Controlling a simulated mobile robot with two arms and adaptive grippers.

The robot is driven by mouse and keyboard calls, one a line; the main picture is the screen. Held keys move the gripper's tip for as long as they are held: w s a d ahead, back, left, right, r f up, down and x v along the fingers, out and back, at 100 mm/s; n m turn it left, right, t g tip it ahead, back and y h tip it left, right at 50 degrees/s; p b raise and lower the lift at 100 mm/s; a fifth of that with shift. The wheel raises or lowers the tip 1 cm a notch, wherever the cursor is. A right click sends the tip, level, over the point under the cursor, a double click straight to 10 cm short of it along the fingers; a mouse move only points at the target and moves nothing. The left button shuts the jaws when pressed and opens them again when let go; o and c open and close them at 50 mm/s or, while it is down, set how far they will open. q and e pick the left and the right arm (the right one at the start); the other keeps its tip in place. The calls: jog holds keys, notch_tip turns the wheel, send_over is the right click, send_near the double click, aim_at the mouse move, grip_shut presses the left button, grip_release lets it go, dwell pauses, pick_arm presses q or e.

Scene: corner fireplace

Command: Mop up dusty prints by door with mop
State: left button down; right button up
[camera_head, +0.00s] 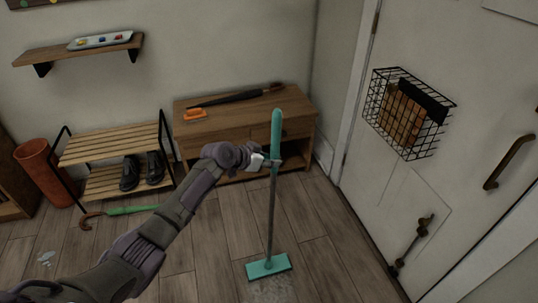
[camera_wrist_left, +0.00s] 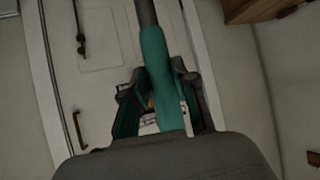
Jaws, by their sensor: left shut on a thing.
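A mop with a teal grip, a grey pole (camera_head: 271,215) and a flat teal head (camera_head: 268,266) stands nearly upright on the wooden floor. My left gripper (camera_head: 272,162) is shut on its teal grip; the grip also shows between the fingers in the left wrist view (camera_wrist_left: 160,75). A greyish dusty patch (camera_head: 270,289) lies on the floor just in front of the mop head, partly cut by the picture's lower edge. The white door (camera_head: 405,190) is to the right of the mop. My right gripper does not show.
A wooden cabinet (camera_head: 190,140) with a dark long item and an orange brush on top stands behind the mop. A shoe rack (camera_head: 105,150) with black shoes is at the left. A green umbrella (camera_head: 130,210) and a pale spot (camera_head: 45,258) are on the floor.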

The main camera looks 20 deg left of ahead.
pick_arm(q)
jog(key=s+d+p, duration=0.4)
jog(key=s+p, duration=0.2)
jog(key=p, duration=0.1)
jog(key=shift+s+d, duration=0.2)
jog(key=shift+d, duration=0.05)
dwell(0.4)
jog(key=shift+r, duration=0.15)
jog(key=s+d+p, duration=0.8)
jog(key=s, duration=0.3)
jog(key=s+d+p, duration=0.8)
jog(key=s, duration=0.4)
jog(key=shift+f, duration=0.3)
dwell(2.2)
